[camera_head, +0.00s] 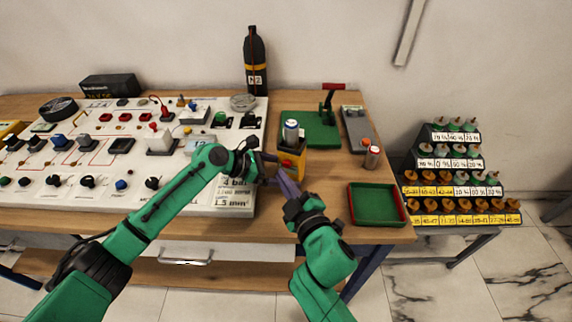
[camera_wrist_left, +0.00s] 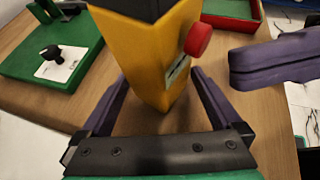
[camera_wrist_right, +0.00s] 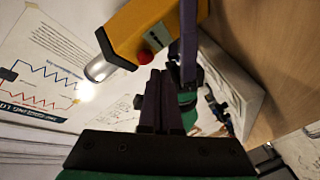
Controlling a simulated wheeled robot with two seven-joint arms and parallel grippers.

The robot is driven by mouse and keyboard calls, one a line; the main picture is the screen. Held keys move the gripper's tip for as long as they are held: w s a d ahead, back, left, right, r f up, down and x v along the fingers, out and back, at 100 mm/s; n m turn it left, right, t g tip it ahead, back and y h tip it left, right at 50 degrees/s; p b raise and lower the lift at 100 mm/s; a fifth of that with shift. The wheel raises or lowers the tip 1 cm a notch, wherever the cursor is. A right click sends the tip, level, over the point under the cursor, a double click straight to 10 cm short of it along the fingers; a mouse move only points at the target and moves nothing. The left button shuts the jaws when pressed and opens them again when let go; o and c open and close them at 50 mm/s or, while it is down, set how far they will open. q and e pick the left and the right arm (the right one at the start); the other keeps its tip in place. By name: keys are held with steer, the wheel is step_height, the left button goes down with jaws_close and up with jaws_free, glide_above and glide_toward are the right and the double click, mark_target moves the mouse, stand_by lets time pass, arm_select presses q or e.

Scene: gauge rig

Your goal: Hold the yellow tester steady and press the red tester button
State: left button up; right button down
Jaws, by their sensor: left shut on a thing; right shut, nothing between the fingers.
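The yellow tester (camera_head: 290,160) stands near the front of the bench, with a dark upper part and a metal cylinder on top. My left gripper (camera_wrist_left: 158,85) is shut on it, one purple finger on each side. Its red button (camera_wrist_left: 198,39) faces my right gripper; it also shows in the right wrist view (camera_wrist_right: 145,56). My right gripper (camera_wrist_right: 155,75) is shut and empty, its fingertips close to the button. In the left wrist view a gap shows between the right fingers (camera_wrist_left: 275,60) and the button.
A white panel (camera_head: 95,195) with switches and knobs fills the bench's left side. A green plate (camera_head: 318,132) lies behind the tester, and a green tray with red walls (camera_head: 378,186) lies to its right. A stepped rack (camera_head: 456,190) stands right of the bench.

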steer(key=shift+w, duration=0.1)
steer(key=shift+w+d, duration=0.15)
steer(key=shift+w, duration=0.15)
steer(key=shift+w+d, duration=0.2)
steer(key=shift+w, duration=0.3)
stand_by(1.0)
steer(key=shift+s+a, duration=0.35)
steer(key=shift+s, duration=0.55)
steer(key=shift+s, duration=0.1)
steer(key=s, duration=0.1)
steer(key=s+a, duration=0.1)
steer(key=s, duration=0.2)
steer(key=shift+s+a, duration=0.25)
steer(key=shift+a, duration=0.15)
